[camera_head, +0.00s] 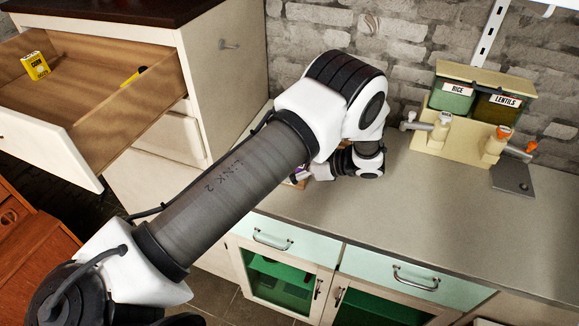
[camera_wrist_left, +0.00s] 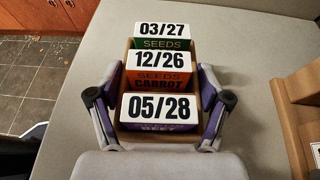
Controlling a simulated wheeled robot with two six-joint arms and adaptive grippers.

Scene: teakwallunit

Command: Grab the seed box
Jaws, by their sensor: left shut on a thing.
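The seed box (camera_wrist_left: 160,139) is a small brown tray on the grey counter, in the left wrist view. It holds three seed packets in a row, marked 03/27 (camera_wrist_left: 162,29), 12/26 (camera_wrist_left: 160,61) and 05/28 (camera_wrist_left: 159,107). My left gripper (camera_wrist_left: 159,82) is shut on the box, its purple-padded fingers against the left and right sides near the 05/28 packet. In the head view my left arm reaches over the counter and hides most of the gripper and box. My right gripper is in neither view.
The grey counter (camera_head: 440,230) is clear to the right of my arm. A rice and lentils dispenser (camera_head: 455,139) stands at the back against the brick wall. An open drawer (camera_head: 90,115) holding a yellow tin (camera_head: 35,65) juts out at the left.

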